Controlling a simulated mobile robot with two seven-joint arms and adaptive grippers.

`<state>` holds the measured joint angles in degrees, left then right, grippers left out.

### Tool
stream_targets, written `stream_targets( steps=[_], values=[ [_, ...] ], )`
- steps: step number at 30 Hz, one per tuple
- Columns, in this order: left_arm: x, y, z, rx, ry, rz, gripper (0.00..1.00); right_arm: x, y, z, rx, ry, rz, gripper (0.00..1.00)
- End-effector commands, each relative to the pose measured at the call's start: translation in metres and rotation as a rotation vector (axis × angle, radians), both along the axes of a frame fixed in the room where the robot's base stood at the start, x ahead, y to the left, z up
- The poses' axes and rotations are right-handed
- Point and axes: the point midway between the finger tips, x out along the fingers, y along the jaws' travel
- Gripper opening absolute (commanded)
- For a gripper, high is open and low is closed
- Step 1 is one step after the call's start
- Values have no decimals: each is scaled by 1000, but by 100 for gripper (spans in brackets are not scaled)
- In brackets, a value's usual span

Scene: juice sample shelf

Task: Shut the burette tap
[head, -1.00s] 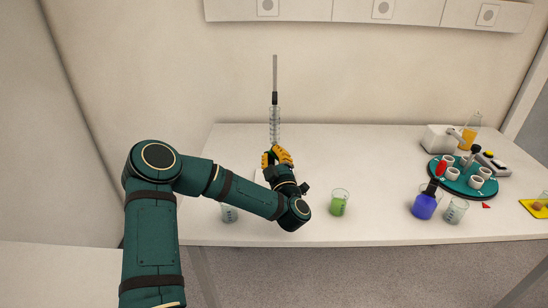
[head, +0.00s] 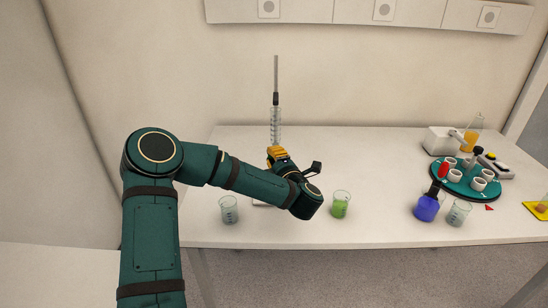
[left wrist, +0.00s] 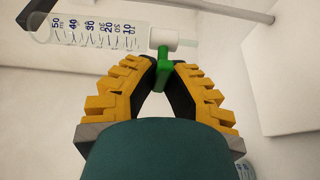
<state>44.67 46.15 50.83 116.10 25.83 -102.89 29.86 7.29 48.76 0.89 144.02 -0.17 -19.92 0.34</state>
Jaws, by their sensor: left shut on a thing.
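The burette (head: 275,124) stands upright at the back left of the table, with its graduated glass tube above my left gripper (head: 277,154). In the left wrist view the graduated tube (left wrist: 95,33) lies across the picture and ends at a white valve body (left wrist: 187,44). The green tap (left wrist: 162,73) reaches down from that body between my left fingertips. My left gripper is shut on the tap, with yellow fingers on both sides of it. In the head view the gripper and wrist hide the tap. My right gripper is not in view.
An empty beaker (head: 229,210) stands left of my left wrist. A beaker of green liquid (head: 341,204) stands close to its right. A blue flask (head: 427,206), another beaker (head: 459,213) and a teal carousel (head: 484,190) stand farther right. The table (head: 385,150) is clear between.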

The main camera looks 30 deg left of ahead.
Motion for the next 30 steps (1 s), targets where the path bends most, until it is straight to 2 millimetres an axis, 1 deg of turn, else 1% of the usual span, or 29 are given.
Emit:
stream_targets(
  steps=[1, 7, 20, 21, 22, 23, 30],
  values=[
    [0, 1, 2, -10, -12, 2, 0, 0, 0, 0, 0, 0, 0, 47],
    [0, 1, 2, -41, -31, 1, 0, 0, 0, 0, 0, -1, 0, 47],
    [0, 1, 2, -45, -34, 1, 0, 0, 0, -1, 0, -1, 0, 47],
    [0, 1, 2, -45, -34, 1, 26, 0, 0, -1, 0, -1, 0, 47],
    [0, 1, 2, -45, -33, 1, 37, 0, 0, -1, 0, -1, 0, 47],
    [0, 1, 1, -46, -32, 1, 41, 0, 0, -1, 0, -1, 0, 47],
    [0, 0, 0, -47, -30, 0, 41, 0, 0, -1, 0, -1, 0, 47]
  ],
)
